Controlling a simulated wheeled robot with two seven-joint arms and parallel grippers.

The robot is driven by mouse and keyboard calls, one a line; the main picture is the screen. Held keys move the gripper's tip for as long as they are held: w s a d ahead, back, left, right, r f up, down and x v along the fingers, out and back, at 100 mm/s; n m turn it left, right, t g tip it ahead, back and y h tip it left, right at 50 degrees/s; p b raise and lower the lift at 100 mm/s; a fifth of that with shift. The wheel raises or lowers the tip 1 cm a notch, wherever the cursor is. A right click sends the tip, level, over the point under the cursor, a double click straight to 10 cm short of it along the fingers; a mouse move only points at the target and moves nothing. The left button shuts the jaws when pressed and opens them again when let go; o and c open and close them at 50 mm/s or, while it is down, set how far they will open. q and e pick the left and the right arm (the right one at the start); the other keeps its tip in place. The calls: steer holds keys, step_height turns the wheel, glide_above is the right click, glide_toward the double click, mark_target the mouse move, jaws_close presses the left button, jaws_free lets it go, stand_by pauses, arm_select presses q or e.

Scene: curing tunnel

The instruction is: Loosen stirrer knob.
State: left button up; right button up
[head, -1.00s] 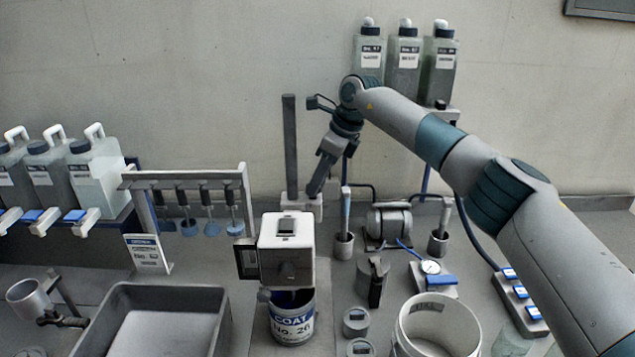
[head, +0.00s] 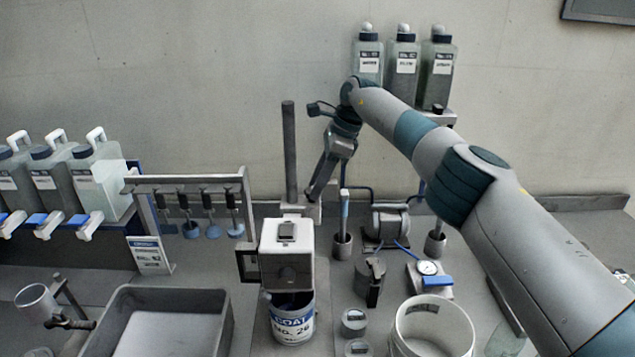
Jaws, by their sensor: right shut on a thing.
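The stirrer has a white box-shaped head (head: 286,252) with a dark round dial on its front. It stands over a can labelled COAT No. 26 (head: 292,322), in front of a dark upright post (head: 289,150). My right gripper (head: 315,197) reaches down from the back right to the right side of the post's foot, behind the head. It is shut on a small part there, which I take to be the stirrer knob. The fingers hide the knob, so its turn cannot be read. My left gripper is out of view.
A rack of hanging stirrers (head: 190,182) and an empty grey tray (head: 218,318) are on the left. A cup with a tool (head: 342,246), a small motor (head: 390,222), a gauge (head: 428,268) and a white bucket (head: 402,325) stand on the right. Bottles stand behind my right arm.

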steer(key=o, duration=1)
steer(key=shift+o, duration=0.2)
steer(key=shift+d+r+b, duration=0.25)
steer(key=shift+r+b, duration=0.05)
steer(key=shift+r, duration=0.1)
steer(key=p+v, duration=0.3)
steer(key=v, duration=1.3)
steer(key=shift+r+p, duration=0.25)
steer(key=shift+p, duration=0.15)
steer(key=shift+d, duration=0.1)
